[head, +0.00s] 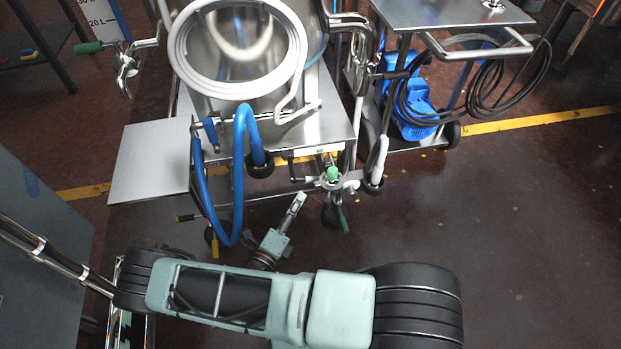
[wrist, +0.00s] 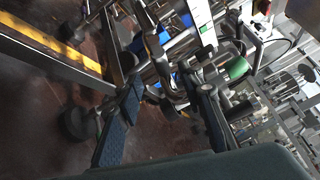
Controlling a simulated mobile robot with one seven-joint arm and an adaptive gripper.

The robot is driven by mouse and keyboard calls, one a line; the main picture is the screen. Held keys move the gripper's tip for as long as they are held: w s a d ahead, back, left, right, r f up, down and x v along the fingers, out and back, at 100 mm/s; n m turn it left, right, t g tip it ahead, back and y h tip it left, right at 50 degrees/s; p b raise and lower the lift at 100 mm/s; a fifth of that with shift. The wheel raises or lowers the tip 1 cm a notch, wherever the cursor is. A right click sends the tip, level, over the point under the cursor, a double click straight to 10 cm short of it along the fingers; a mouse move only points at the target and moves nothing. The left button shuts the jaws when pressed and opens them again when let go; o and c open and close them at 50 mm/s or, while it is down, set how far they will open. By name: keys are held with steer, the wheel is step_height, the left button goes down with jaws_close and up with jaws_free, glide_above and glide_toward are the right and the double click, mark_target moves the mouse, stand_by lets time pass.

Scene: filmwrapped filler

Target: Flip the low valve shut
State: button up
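A metal valve assembly with a green cap (head: 333,173) sits low at the front right of the steel machine in the head view. A lever with a green grip (head: 345,220) hangs down below it. I cannot tell for sure which handle is the low valve's. My gripper (head: 299,199) points up toward this assembly, just left of and below it, with no clear contact. In the wrist view my gripper (wrist: 167,92) has its two dark fingers spread apart, with pipes and fittings beyond them. A green cylindrical part (wrist: 237,68) shows right of the fingers there.
A blue hose (head: 240,180) loops down left of my gripper, near a yellow-tipped handle (head: 214,247). The steel machine (head: 330,115) stands on wheels. The floor at right (head: 500,230) is clear.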

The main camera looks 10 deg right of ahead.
mark_target(311, 180)
steer(key=b+x, duration=0.2)
steer(key=x, duration=0.8)
steer(key=shift+d, duration=0.15)
steer(key=shift+c, duration=0.2)
jaws_close()
